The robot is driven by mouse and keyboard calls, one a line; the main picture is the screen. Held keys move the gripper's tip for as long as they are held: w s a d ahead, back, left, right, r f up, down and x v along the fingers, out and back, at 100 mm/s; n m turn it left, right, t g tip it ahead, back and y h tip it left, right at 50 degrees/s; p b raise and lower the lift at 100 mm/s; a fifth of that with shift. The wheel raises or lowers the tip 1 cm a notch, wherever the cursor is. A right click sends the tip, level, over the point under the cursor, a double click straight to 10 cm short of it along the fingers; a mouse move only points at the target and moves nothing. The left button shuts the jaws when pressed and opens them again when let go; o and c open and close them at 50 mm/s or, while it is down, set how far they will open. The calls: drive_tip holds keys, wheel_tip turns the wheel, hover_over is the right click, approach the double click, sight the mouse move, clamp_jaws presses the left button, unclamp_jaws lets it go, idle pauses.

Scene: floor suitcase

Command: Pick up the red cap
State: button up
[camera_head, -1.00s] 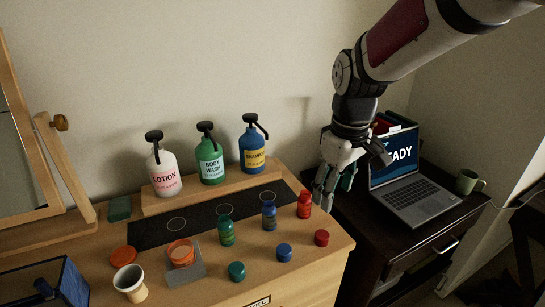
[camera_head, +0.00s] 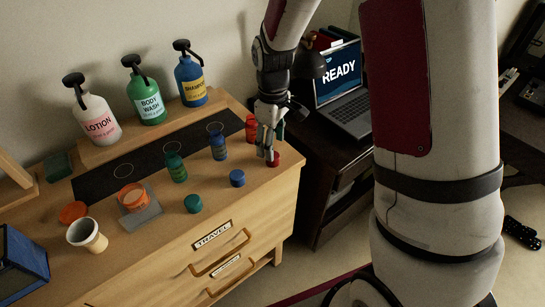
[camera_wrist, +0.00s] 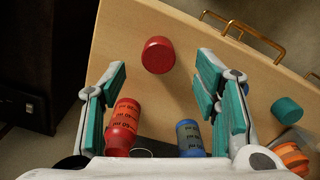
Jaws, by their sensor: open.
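The red cap (camera_wrist: 158,55) lies on the wooden dresser top near its edge, between and beyond my open fingertips in the wrist view. In the head view the red cap (camera_head: 273,160) is partly hidden by my fingers. My gripper (camera_head: 268,135) is open and empty, pointing down over the right end of the dresser. In the wrist view my gripper (camera_wrist: 158,85) has its teal pads wide apart, with the red bottle (camera_wrist: 123,127) by the left finger and the blue bottle (camera_wrist: 190,138) by the right one.
The blue cap (camera_head: 237,178) and green cap (camera_head: 193,203) lie along the dresser's front. The green bottle (camera_head: 175,165) stands on the black mat (camera_head: 105,179). Pump bottles, including the lotion (camera_head: 97,117), stand on a riser behind. A laptop (camera_head: 341,90) sits on the dark desk to the right.

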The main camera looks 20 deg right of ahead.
drive_tip(key=shift+w+f, duration=0.1)
drive_tip(key=shift+f, duration=2.55)
drive_tip(key=c, duration=0.8)
